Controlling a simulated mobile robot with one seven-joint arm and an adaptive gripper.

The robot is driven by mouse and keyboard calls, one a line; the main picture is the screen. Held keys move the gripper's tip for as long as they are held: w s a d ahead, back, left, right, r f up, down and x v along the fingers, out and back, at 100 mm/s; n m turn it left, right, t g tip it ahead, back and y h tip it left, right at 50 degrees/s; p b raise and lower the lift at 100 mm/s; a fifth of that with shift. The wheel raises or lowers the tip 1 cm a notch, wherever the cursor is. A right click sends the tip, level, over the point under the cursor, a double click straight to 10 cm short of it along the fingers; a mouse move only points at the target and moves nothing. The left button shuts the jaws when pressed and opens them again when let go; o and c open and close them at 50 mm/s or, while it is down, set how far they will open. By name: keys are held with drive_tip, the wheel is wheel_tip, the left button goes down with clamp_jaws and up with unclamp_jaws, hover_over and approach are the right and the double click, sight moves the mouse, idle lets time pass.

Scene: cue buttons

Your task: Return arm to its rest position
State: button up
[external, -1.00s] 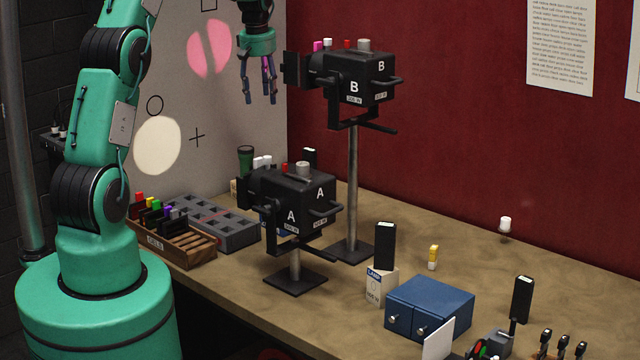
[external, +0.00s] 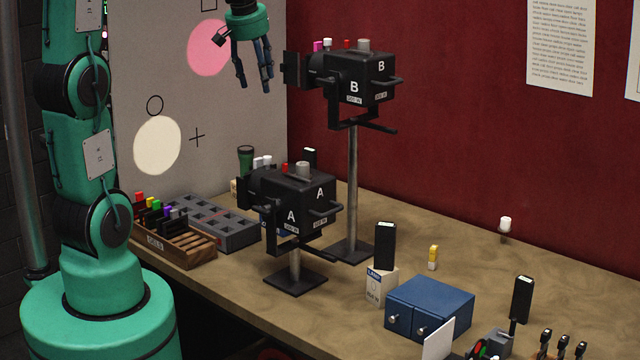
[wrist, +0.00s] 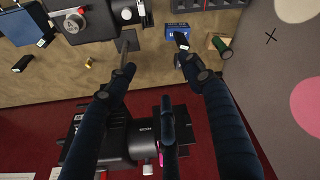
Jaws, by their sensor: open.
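My gripper (external: 253,82) hangs in the air at the top of the external view, left of the black lamp B (external: 358,76) on its tall stand. Its fingers are spread and hold nothing. In the wrist view the dark fingers of my gripper (wrist: 165,105) reach over the scene, with lamp B (wrist: 100,145) partly hidden behind them. Lamp A (external: 297,200) stands lower on the bench and also shows at the top of the wrist view (wrist: 98,16). My green arm rises from its base at the left of the external view.
The brown bench (external: 470,255) holds a gel rack (external: 180,243), a grey slotted tray (external: 215,222), a blue box (external: 430,307) and several small black devices. The grey panel (external: 215,130) with a pink spot and a cream spot stands behind my gripper. The red wall (external: 450,110) is behind the bench.

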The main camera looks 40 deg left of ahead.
drive_tip(key=s+d+f+m+b, duration=0.2)
drive_tip(key=s+d, duration=0.2)
drive_tip(key=s, duration=0.5)
drive_tip(key=s+d+f+m+t+b, duration=0.1)
drive_tip(key=s+d+f+m+b, duration=0.1)
drive_tip(key=s, duration=0.7)
drive_tip(key=s+d+f+m+t+b, duration=0.1)
drive_tip(key=s+d+f+m+b, duration=0.1)
drive_tip(key=s+d, duration=0.5)
wheel_tip(320, 180, down, 2)
drive_tip(key=s+m, duration=0.1)
drive_tip(key=s, duration=0.1)
drive_tip(key=shift+s+h+b, duration=0.3)
drive_tip(key=shift+h+b, duration=0.1)
